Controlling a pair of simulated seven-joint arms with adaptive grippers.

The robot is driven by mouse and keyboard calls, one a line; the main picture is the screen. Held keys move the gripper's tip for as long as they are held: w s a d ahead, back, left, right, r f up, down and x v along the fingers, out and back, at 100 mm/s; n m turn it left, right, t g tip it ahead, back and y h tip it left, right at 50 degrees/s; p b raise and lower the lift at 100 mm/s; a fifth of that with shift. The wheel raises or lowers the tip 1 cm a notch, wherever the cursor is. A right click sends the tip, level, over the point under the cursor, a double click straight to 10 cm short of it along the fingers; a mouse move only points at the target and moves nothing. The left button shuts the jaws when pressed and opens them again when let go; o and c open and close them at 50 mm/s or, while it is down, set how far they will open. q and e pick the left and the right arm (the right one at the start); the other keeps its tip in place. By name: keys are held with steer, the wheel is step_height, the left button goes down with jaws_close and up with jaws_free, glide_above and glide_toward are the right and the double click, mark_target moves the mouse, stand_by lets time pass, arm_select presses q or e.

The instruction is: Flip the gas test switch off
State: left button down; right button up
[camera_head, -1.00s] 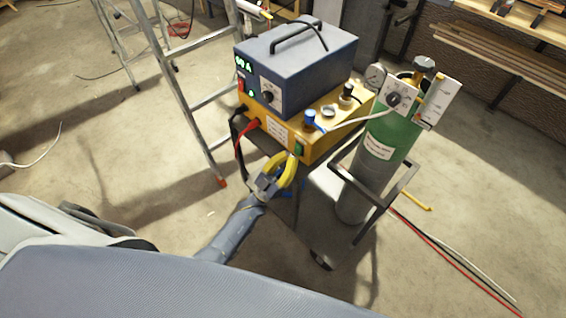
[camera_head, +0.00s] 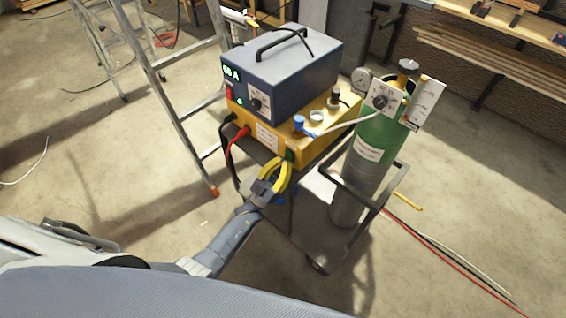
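A yellow unit (camera_head: 322,139) sits on the cart under a blue power box. A small green switch (camera_head: 289,154), probably the gas test switch, is at the right end of its front face. Its position, on or off, is too small to tell. My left gripper (camera_head: 284,165) has yellow fingers and reaches up from below, with its tips just under and by the green switch. They partly cover the area there. I cannot tell whether they touch it or how far apart they are. My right gripper is not in view.
The blue power box (camera_head: 303,72) has a lit green display and a knob. A green gas cylinder (camera_head: 373,140) with a gauge stands at the right in the cart frame (camera_head: 376,198). A ladder (camera_head: 160,90) stands left. Cables lie on the floor at the right.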

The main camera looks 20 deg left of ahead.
arm_select(q)
steer(key=shift+s, duration=0.1)
steer(key=shift+s+a+f, duration=0.1)
steer(key=shift+s+a, duration=0.1)
steer(key=shift+s, duration=0.1)
steer(key=f+v, duration=0.1)
steer(key=v, duration=1.1)
steer(key=shift+w, duration=0.2)
steer(key=shift+d+f, duration=0.1)
